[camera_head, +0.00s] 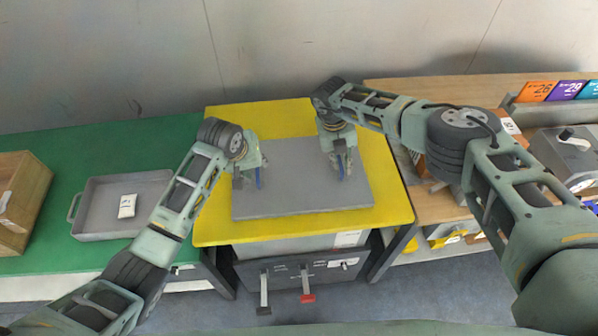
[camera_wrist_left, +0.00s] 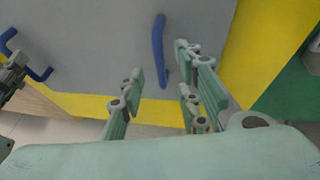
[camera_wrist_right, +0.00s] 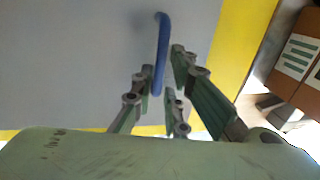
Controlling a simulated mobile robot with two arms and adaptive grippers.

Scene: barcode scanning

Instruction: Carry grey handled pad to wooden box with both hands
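The grey pad (camera_head: 300,203) lies flat on a yellow table, with a blue handle near each side. My left gripper (camera_head: 252,176) is over the pad's left side; in the left wrist view its spread fingers (camera_wrist_left: 160,78) stand either side of a blue handle (camera_wrist_left: 158,42), with gaps. My right gripper (camera_head: 342,172) is over the right side; in the right wrist view its fingers (camera_wrist_right: 163,75) flank the other handle (camera_wrist_right: 161,38), narrower but apart, the left fingertip close to it. The wooden box (camera_head: 22,200) stands on the green table at far left.
A grey tray (camera_head: 96,205) with a small white item (camera_head: 127,206) sits on the green table (camera_head: 150,144) between box and yellow table (camera_head: 222,232). A shelf with coloured number cards (camera_head: 537,91) and a grey device (camera_head: 568,150) is at right. A wall stands behind.

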